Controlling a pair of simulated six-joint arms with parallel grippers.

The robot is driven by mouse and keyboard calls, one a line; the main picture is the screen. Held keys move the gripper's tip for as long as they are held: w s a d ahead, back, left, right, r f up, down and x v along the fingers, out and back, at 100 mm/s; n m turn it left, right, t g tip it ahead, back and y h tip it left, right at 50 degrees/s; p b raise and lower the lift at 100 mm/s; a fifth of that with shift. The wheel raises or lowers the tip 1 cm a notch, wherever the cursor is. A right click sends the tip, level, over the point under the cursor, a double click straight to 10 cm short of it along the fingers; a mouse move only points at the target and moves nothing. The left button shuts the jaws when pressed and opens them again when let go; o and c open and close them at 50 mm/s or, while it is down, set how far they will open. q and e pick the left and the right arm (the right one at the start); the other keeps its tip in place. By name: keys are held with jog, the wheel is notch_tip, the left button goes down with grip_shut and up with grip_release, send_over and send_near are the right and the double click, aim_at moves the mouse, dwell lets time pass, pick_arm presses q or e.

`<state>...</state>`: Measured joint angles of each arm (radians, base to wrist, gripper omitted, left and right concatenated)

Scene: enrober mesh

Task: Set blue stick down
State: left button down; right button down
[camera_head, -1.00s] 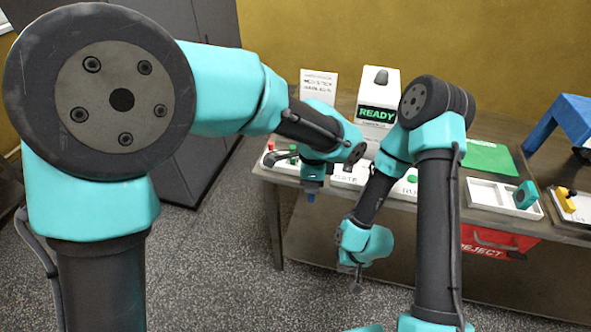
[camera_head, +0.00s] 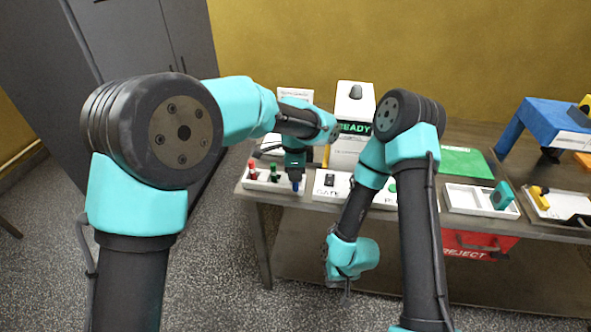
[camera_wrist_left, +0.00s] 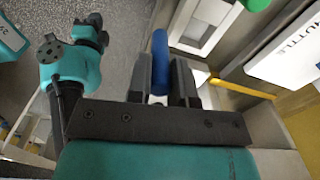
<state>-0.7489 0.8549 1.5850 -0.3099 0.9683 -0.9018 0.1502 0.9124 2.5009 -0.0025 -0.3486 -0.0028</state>
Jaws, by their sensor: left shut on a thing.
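The blue stick (camera_head: 296,185) is held in my left gripper (camera_head: 295,178), at the right end of a white tray (camera_head: 262,186). In the left wrist view the blue stick (camera_wrist_left: 160,62) is between the two dark fingers (camera_wrist_left: 161,82) and sticks out past their tips, beside the white tray (camera_wrist_left: 197,42). I cannot tell whether its lower end touches the tray. A red stick (camera_head: 252,171) and a green stick (camera_head: 273,172) stand in the tray to its left. My right gripper (camera_head: 346,291) hangs low before the table, too small to judge its fingers.
A box with a READY display (camera_head: 352,128) stands behind. A white control panel (camera_head: 328,190) is right of the stick tray. A yellow rod (camera_wrist_left: 240,88) lies near my left gripper. Farther right are another white tray (camera_head: 468,199), a green mat (camera_head: 466,163) and a red REJECT bin (camera_head: 475,247).

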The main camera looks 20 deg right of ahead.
pick_arm(q)
jog(key=shift+w+d+f, duration=0.1)
jog(key=shift+w+d, duration=0.1)
jog(key=shift+w, duration=0.55)
jog(key=shift+w+d+f, duration=0.1)
jog(key=shift+w+d, duration=0.15)
jog(key=shift+w, duration=0.5)
jog(key=shift+w+d+f, duration=0.1)
jog(key=shift+w+d, duration=0.1)
jog(key=shift+w, duration=0.55)
jog(key=shift+r, duration=0.1)
jog(key=shift+w+f, duration=0.15)
jog(key=shift+f, duration=0.75)
jog(key=shift+w+f, duration=0.15)
jog(key=shift+f, duration=0.75)
jog(key=shift+f, duration=0.15)
jog(key=c, duration=1)
grip_release()
